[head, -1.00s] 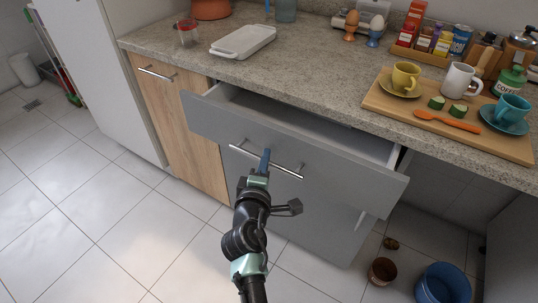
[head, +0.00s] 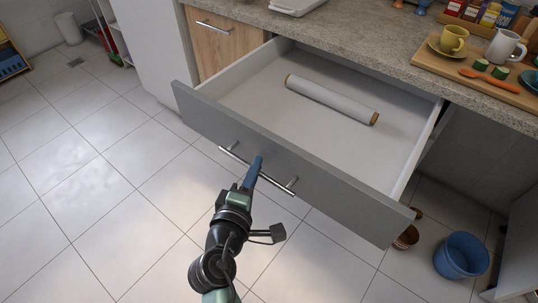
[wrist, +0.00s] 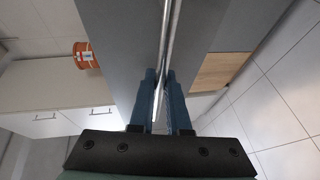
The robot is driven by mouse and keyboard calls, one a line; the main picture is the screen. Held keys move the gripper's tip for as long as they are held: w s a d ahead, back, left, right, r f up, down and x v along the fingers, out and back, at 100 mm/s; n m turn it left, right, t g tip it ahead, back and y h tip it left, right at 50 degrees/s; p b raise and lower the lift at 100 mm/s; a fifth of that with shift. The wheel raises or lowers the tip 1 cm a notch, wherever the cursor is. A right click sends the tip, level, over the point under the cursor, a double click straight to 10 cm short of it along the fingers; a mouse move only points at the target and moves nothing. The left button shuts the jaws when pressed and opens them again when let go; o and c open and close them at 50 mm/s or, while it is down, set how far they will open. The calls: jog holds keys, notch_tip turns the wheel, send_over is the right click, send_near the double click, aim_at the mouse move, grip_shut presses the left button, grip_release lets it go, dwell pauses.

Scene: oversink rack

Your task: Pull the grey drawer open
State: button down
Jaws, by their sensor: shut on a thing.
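The grey drawer (head: 300,178) stands pulled far out from under the counter in the head view. Its white interior shows, with a rolled white tube (head: 332,99) lying in it. A metal bar handle (head: 257,170) runs across its front. My gripper (head: 254,171) is shut on the bar near its middle. In the wrist view the two blue fingers (wrist: 160,86) close around the metal bar (wrist: 170,40), with the grey front beside it. The fingertips' exact contact is partly hidden in the head view.
A stone counter (head: 370,50) holds a wooden board (head: 470,75) with cups at the right. A blue bucket (head: 461,256) and a brown pot (head: 406,238) stand on the floor at right.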

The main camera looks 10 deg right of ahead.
jog(key=shift+s+a, duration=0.5)
jog(key=shift+a, duration=0.15)
jog(key=shift+s+a, duration=0.45)
jog(key=shift+a, duration=0.2)
jog(key=c, duration=0.9)
grip_release()
jog(key=p+v, duration=0.1)
jog(key=v, duration=1.2)
jog(key=shift+r, duration=0.1)
